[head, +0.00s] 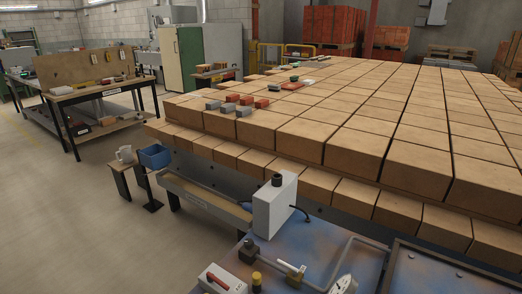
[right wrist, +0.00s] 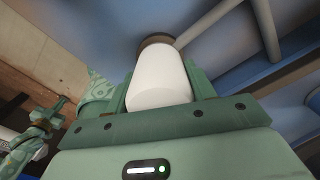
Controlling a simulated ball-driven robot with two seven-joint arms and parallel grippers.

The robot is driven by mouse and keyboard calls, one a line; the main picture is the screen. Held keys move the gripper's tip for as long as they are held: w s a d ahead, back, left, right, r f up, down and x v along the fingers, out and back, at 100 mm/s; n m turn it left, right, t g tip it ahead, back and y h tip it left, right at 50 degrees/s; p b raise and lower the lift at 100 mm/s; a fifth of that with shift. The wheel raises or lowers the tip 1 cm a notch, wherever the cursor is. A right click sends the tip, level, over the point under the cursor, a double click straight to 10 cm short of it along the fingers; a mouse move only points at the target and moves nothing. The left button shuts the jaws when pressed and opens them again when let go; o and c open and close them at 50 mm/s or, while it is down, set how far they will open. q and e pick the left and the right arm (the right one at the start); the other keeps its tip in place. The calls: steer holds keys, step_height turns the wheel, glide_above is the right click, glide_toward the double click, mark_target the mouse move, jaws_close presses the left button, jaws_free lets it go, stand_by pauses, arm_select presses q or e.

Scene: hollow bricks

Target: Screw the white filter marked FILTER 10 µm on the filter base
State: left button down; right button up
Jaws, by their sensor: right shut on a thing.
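In the right wrist view, my right gripper (right wrist: 160,92) is shut on a smooth white rounded filter (right wrist: 158,78), one green finger on each side. No FILTER 10 µm marking shows on the side I see. A brownish round part (right wrist: 155,41), perhaps the filter base, shows just beyond the filter's far end. The filter hides most of it, so I cannot tell whether they touch or are threaded. Neither gripper shows in the head view.
Rows of tan bricks (head: 350,110) fill the space behind.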

steer(key=shift+r+m+p, duration=0.15)
steer(key=shift+m+p, duration=0.3)
steer(key=shift+m, duration=0.25)
steer(key=shift+f+m, duration=0.2)
steer(key=shift+m, duration=0.2)
steer(key=shift+r+m+p, duration=0.15)
steer(key=shift+m+p, duration=0.75)
steer(key=shift+m, duration=0.6)
